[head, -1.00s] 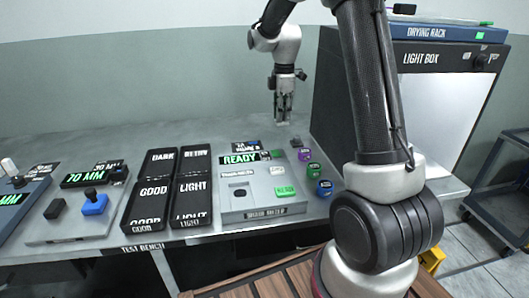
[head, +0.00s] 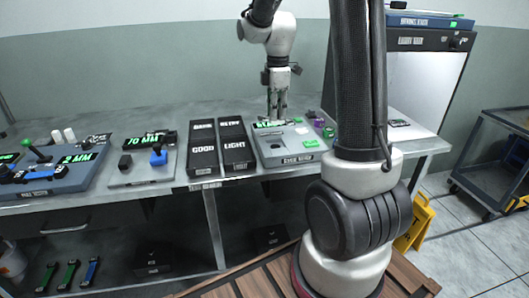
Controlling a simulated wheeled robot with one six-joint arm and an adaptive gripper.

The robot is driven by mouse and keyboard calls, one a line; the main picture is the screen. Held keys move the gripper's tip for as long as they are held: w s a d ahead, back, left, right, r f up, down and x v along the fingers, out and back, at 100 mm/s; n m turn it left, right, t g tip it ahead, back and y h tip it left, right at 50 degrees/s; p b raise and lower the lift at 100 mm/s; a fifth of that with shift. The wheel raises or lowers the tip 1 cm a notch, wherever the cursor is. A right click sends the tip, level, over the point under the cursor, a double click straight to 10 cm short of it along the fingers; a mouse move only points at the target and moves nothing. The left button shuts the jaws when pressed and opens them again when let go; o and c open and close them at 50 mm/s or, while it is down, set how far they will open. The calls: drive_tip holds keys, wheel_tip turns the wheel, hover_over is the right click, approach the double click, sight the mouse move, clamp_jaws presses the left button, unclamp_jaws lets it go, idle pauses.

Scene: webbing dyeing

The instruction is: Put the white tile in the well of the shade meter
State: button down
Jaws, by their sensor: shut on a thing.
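The shade meter (head: 290,158) is a grey box on the bench with a lit green display (head: 268,125) and a green button (head: 311,143). A small dark recess, perhaps the well, shows on its left top face. My gripper (head: 276,117) points down at the back of the meter, in front of part of the display. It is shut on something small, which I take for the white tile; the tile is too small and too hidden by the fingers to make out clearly. I cannot tell its height above the meter.
Black sorting trays (head: 204,160) stand left of the meter. Small coloured pots, one green (head: 328,132), stand at its right. The light box (head: 425,95) is at the back right. A unit with a blue knob (head: 158,157) sits further left.

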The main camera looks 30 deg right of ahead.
wheel_tip(320, 180, down, 9)
drive_tip(key=shift+f, duration=0.15)
idle(0.4)
drive_tip(key=c, duration=1.3)
unclamp_jaws()
drive_tip(key=shift+f, duration=0.1)
wheel_tip(320, 180, up, 12)
drive_tip(key=shift+r, duration=0.1)
drive_tip(key=s+a+r+m+t, duration=0.1)
drive_tip(key=s+r+m, duration=0.1)
drive_tip(key=s+m, duration=0.3)
drive_tip(key=s+a+r+m+t, duration=0.2)
drive_tip(key=s+m, duration=0.3)
drive_tip(key=s, duration=0.5)
drive_tip(key=s+a+r+m+t, duration=0.1)
drive_tip(key=s+m, duration=0.3)
drive_tip(key=s, duration=0.4)
drive_tip(key=shift+s+a+r+m, duration=0.4)
drive_tip(key=shift+a+r, duration=0.2)
drive_tip(key=shift+r, duration=0.2)
